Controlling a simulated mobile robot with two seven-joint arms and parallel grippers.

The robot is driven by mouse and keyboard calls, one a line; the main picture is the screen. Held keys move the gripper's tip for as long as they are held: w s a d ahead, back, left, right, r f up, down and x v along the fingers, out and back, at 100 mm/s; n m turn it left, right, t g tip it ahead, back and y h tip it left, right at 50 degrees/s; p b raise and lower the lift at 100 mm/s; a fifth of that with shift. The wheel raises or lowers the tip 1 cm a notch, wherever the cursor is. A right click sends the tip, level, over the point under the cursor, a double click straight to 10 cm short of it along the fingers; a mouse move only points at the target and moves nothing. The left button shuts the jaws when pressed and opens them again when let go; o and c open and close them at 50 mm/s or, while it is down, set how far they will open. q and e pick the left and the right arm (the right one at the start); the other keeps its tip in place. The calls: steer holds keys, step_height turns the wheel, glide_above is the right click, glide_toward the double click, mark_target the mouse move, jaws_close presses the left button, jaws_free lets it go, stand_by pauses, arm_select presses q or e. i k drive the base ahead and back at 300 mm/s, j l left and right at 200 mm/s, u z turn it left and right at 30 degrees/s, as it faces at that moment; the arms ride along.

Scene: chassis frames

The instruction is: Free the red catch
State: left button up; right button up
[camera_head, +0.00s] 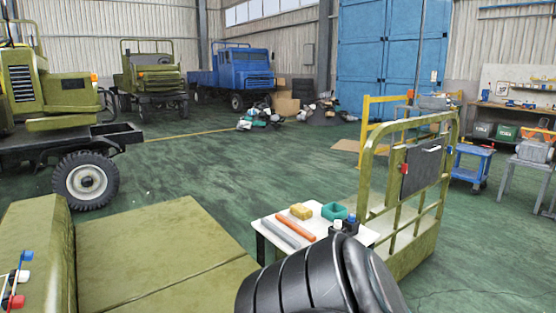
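At the lower left edge, a small red piece (14,302) sits on the side of an olive green metal body (45,245). I take it to be the red catch, but it is small and partly cut off by the frame. A blue piece (26,256) and a white piece (23,276) sit just above it on the same panel. Whether the red piece is fastened or loose cannot be told. Neither of my grippers shows in the head view, so nothing is seen touching it.
A large black ridged shape (310,280) fills the bottom centre. An olive railing (448,190) stands at right. Open green floor lies beyond.

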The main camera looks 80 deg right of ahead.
mark_target(404, 168)
steer(key=z, duration=3.6)
steer(key=i+l, duration=0.2)
steer(key=i, duration=0.3)
steer(key=i+l+u, duration=0.1)
steer(key=i, duration=0.4)
steer(key=i+l, duration=0.25)
steer(key=i, duration=0.25)
steer(key=u, duration=0.05)
